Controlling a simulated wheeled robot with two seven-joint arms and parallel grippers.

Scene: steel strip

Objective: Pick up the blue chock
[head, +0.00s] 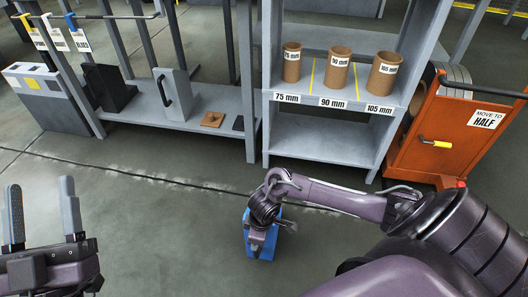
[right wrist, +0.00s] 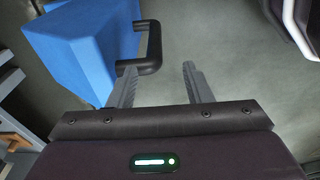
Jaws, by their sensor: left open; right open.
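The blue chock (head: 264,246) stands on the floor at the middle of the head view, partly hidden behind my right gripper (head: 264,212). In the right wrist view the blue chock (right wrist: 85,45) fills the upper left, with a black bar handle (right wrist: 153,48) on its side. There my right gripper (right wrist: 158,85) is open, and the near end of the handle is close to the left finger. I cannot tell whether they touch. Nothing is between the fingers. My left gripper (head: 43,215) is open and empty at the lower left of the head view.
A grey shelf (head: 335,152) holds brown tubes (head: 337,68) marked 75, 90 and 105 mm. An orange cart (head: 440,135) stands to its right. A grey rack (head: 190,115) on the left holds a black and a grey block with handles. The floor around the chock is clear.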

